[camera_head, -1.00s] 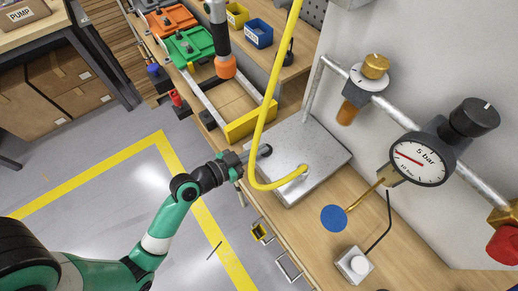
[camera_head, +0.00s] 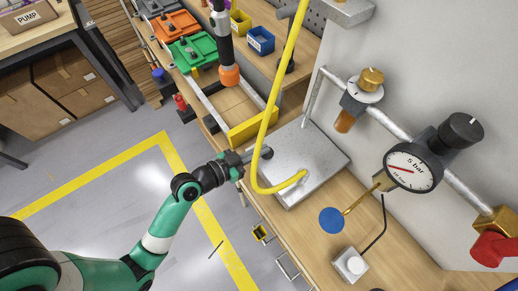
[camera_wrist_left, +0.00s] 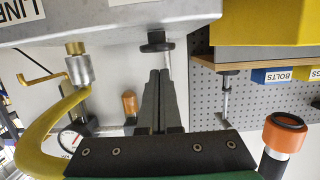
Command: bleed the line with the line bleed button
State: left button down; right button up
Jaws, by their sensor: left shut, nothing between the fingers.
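A grey metal box (camera_head: 318,150) stands on the bench, with a black round button (camera_head: 267,152) at its left side. In the left wrist view this button (camera_wrist_left: 156,42) is straight ahead of the fingertips. A label with the readable word LINE (camera_wrist_left: 12,8) is on the box face, at the upper left. I cannot read any label naming the button. My left gripper (camera_head: 243,158) is shut and empty, its tips close to the button; contact cannot be told. The left gripper's fingers (camera_wrist_left: 159,76) show just below the button. My right gripper is not in view.
A yellow hose (camera_head: 269,125) loops over the box. A pressure gauge (camera_head: 412,167), a red handle (camera_head: 495,250) and a black knob (camera_head: 461,132) are on the wall pipe. A small white push-button box (camera_head: 350,264) and blue disc (camera_head: 332,220) are on the bench. The floor left is clear.

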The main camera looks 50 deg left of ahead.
pick_arm(q)
jog(key=shift+s+a+r+b, duration=0.15)
jog(key=shift+s+r+b, duration=0.45)
jog(key=shift+s, duration=0.35)
jog(key=v, duration=0.8)
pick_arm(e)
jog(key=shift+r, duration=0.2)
pick_arm(q)
jog(key=shift+w+r, duration=0.1)
jog(key=shift+r, duration=0.05)
